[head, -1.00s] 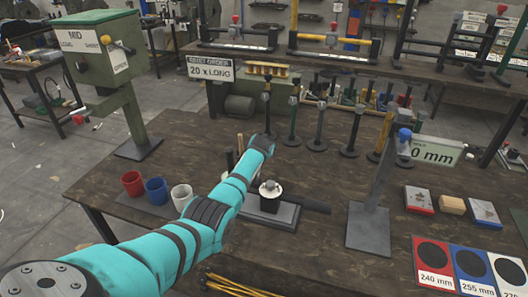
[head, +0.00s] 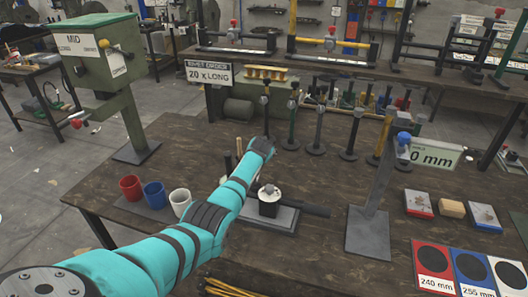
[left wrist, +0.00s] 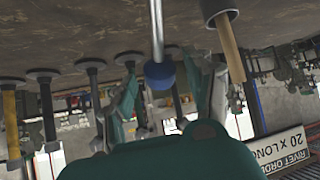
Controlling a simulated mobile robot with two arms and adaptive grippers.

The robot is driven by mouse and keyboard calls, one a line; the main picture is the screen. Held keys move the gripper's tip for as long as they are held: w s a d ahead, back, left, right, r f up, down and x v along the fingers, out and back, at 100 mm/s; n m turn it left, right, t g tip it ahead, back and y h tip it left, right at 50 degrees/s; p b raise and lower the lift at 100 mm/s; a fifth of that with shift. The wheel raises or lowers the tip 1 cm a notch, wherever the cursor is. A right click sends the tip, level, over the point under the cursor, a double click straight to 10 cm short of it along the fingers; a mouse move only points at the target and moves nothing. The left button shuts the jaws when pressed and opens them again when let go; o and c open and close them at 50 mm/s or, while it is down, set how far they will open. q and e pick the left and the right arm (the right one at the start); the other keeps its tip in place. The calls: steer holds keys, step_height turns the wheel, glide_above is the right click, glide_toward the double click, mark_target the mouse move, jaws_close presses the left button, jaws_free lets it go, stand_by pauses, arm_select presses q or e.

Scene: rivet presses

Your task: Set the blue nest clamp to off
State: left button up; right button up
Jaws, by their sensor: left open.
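In the left wrist view, which is upside down, a thin metal rod with a blue ball knob (left wrist: 160,75) stands out from the table side. It appears to be the blue clamp lever. The knob lies between the two spread fingers of my left gripper (left wrist: 168,98), with gaps on both sides. In the head view my left gripper (head: 262,148) is over the table behind the nest, and its hand hides the blue lever. A dark nest block with a pale top (head: 269,197) sits on a grey plate (head: 268,220) in front of it. My right gripper is not in view.
A wooden-handled tool (left wrist: 230,50) stands close beside the gripper. Several upright posts (head: 318,127) line the table behind it. Red, blue and white cups (head: 155,195) stand left of my arm. A grey press stand with a blue knob (head: 404,135) is at right.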

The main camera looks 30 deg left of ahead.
arm_select(q)
steer(key=v, duration=1.2)
stand_by(0.5)
